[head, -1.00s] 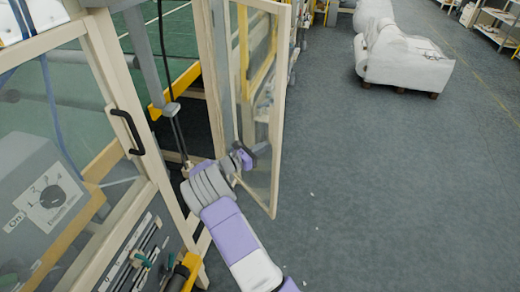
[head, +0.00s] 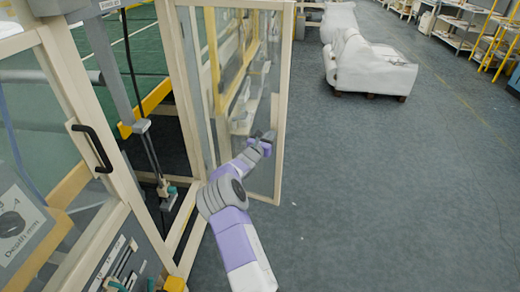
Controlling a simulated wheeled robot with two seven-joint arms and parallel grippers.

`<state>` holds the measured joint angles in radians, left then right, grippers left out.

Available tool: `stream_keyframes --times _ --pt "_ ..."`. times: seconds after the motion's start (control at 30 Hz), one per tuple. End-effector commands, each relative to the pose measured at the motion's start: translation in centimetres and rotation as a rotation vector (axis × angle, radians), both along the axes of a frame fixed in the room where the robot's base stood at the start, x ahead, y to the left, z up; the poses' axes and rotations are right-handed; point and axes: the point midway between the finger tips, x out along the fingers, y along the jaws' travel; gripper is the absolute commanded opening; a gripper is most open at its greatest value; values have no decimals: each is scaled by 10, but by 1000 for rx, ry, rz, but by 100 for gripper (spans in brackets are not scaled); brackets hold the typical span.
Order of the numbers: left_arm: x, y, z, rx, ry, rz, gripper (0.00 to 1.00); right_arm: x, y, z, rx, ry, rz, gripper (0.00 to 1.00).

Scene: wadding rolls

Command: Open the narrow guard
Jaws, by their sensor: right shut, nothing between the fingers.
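The narrow guard (head: 284,100) is a tall cream-framed door with a clear pane, in the upper middle of the head view. It stands swung out from the machine, with a gap open to its left. My right arm reaches up from the bottom edge. My right gripper (head: 264,139) is shut and empty, in line with the guard's pane near its free edge. Whether it touches the pane or frame is hard to tell. My left gripper is out of view.
A wider guard with a black handle (head: 91,148) stands at the left, before a control box (head: 15,225). The grey floor (head: 400,200) right of the guard is clear.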

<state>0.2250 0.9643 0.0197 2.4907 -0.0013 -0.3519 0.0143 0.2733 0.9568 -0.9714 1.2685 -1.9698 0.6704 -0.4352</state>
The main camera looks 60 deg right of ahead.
Motion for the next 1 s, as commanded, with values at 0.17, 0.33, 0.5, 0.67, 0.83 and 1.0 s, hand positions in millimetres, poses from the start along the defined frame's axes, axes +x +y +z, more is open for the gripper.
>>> stream_keyframes --times 0.17,0.33,0.5,0.67,0.83,1.0 --pt "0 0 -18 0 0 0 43 3 -26 -3 -2 0 60 0" --pt "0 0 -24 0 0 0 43 6 -38 -1 -1 -1 93 0" --pt "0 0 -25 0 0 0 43 6 -42 0 -1 -1 104 0" --pt "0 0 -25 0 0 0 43 7 -42 1 -1 -1 105 0" --pt "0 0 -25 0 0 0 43 7 -42 0 0 -1 105 0" --pt "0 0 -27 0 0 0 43 9 -37 0 0 -2 108 0"
